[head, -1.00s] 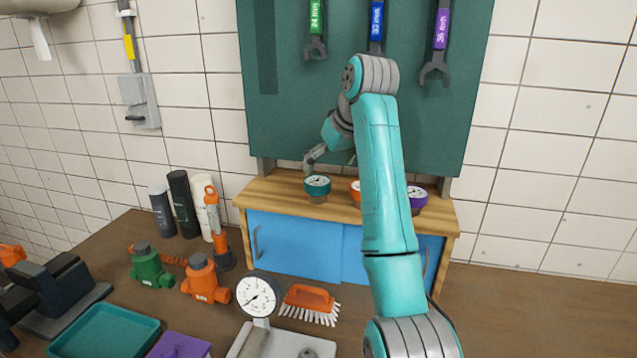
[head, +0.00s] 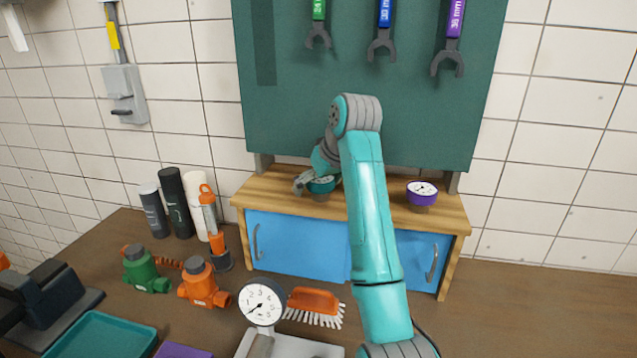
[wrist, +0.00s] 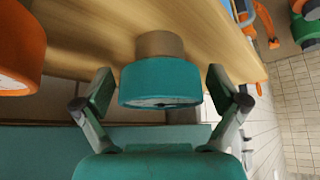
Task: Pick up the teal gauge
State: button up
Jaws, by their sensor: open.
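The teal gauge (head: 321,185) stands on the wooden top of the blue cabinet, left of the middle. In the wrist view the teal gauge (wrist: 160,84) shows its teal rim, a sliver of its white face and a tan base. My gripper (head: 306,184) is at the gauge, partly covering it in the head view. In the wrist view my gripper (wrist: 160,88) is open, with one finger on each side of the gauge and a visible gap to each side.
A purple gauge (head: 422,193) stands on the cabinet top (head: 275,190) to the right. An orange gauge (wrist: 20,48) is close beside my gripper in the wrist view; my arm hides it in the head view. Wrenches (head: 383,35) hang on the green board behind.

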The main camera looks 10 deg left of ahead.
jog(key=c, duration=1.4)
